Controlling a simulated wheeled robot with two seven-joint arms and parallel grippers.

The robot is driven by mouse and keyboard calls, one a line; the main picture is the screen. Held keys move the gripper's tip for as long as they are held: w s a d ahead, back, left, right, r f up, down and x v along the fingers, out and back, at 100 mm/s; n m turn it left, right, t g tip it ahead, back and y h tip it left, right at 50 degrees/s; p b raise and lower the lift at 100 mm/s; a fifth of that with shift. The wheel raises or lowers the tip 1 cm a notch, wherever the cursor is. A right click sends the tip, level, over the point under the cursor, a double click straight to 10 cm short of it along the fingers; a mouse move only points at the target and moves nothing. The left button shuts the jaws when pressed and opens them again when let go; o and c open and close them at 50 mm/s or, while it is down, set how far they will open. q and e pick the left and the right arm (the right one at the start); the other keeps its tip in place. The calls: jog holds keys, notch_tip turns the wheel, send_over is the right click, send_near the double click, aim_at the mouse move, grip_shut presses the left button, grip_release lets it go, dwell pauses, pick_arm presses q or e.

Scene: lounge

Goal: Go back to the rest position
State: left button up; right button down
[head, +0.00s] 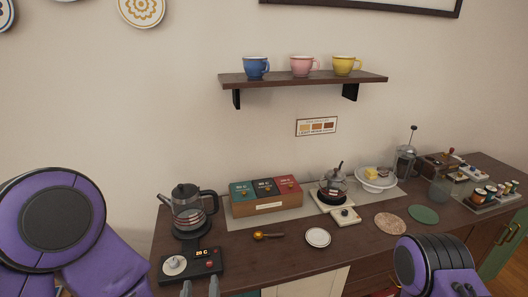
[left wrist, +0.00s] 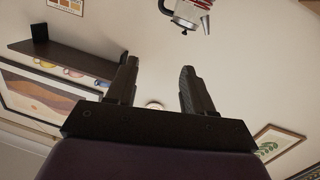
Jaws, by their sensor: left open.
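My left gripper (head: 200,289) shows two fingertips at the bottom edge of the head view, just below the black control box. In the left wrist view its two dark fingers (left wrist: 158,82) stand apart with nothing between them. My purple left arm fills the lower left of the head view. My right arm is at the lower right; only small grey tips of the right gripper (head: 464,289) show at the bottom edge, too little to tell its opening.
A glass kettle (head: 189,212) and control box (head: 190,265) stand on the counter's left. A tea box (head: 265,205), small plate (head: 318,237), brass scoop (head: 268,235) and cake stand (head: 376,185) stand farther right. A shelf (head: 300,79) holds three cups.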

pick_arm(q)
jog(key=s+a+f+n+g+h+b, duration=0.1)
jog(key=s+a+f+g+b, duration=0.2)
jog(key=f, duration=0.7)
jog(key=s+a+f+n+g+b, duration=0.1)
jog(key=s+a+f+g, duration=0.2)
jog(key=f, duration=0.8)
jog(key=s+a+f+g+y+b, duration=0.1)
jog(key=s+a+f+g+b, duration=0.2)
jog(key=s+a+f, duration=0.2)
jog(key=s+a+f+n+g+y+b, duration=0.1)
jog(key=s+a+f+g+b, duration=0.2)
jog(key=s+f, duration=0.7)
jog(key=a+f+g, duration=0.1)
jog(key=a, duration=0.1)
jog(key=shift+s+a+f+g, duration=0.2)
jog(key=shift+a+f+g, duration=0.05)
jog(key=shift+a+g, duration=0.1)
